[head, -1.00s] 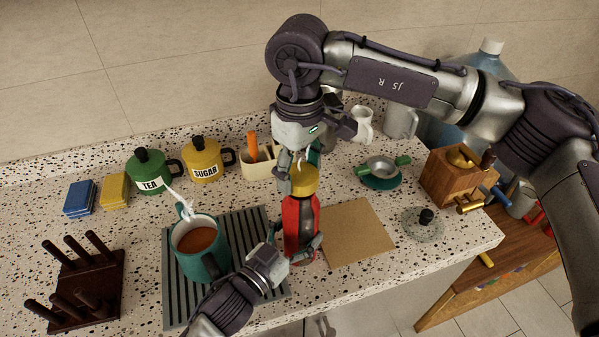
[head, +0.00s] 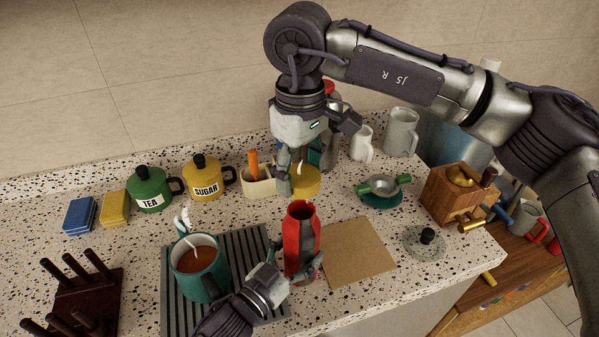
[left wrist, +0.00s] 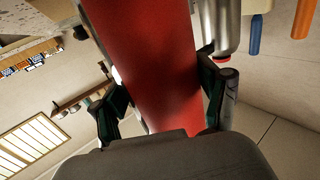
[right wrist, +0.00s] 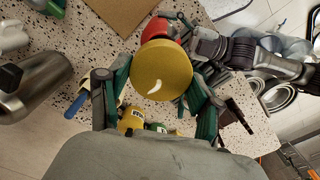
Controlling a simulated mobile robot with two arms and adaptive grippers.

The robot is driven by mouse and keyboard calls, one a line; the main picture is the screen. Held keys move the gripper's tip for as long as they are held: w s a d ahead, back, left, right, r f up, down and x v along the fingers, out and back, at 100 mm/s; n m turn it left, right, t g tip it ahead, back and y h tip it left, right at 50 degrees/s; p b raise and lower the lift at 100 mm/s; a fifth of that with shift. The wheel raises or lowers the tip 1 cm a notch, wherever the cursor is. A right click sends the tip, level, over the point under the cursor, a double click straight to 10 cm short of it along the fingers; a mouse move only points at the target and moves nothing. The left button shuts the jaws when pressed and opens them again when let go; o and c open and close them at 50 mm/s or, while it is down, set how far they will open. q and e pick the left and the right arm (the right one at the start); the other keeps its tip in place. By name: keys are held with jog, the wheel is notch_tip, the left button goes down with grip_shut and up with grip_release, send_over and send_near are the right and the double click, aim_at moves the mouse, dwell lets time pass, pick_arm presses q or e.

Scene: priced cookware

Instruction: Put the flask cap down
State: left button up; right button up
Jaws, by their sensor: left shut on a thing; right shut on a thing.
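The yellow flask cap (head: 306,181) is in my right gripper (head: 296,184), which is shut on it. It is lifted clear above and behind the flask's mouth. In the right wrist view the cap (right wrist: 161,70) fills the space between the fingers. The red flask (head: 301,240) stands upright on the counter with its mouth open. My left gripper (head: 296,274) is shut around the flask's lower body. In the left wrist view the red flask body (left wrist: 155,65) lies between the fingers.
A brown board (head: 358,252) right of the flask is bare. A ribbed grey mat (head: 252,245) bears a teal mug (head: 200,268). A teal dish with a strainer (head: 381,188), a wooden grinder (head: 458,195) and a small-knobbed glass lid (head: 426,241) stand to the right.

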jog(key=m, duration=0.1)
jog(key=w+m, duration=0.1)
jog(key=shift+a+f+m, duration=0.2)
jog(key=shift+f+m, duration=0.1)
jog(key=shift+f, duration=0.05)
jog(key=w+a+f+n, duration=0.1)
jog(key=w+f+n, duration=0.3)
jog(key=f+n, duration=0.5)
jog(key=w+a+f+n, duration=0.1)
jog(key=w+f+n, duration=0.3)
jog(key=n, duration=1.7)
notch_tip(320, 180, down, 5)
jog(key=shift+w+f, duration=0.2)
jog(key=shift+w, duration=0.2)
notch_tip(320, 180, down, 9)
jog(key=shift+f, duration=0.1)
jog(key=shift+f, duration=0.15)
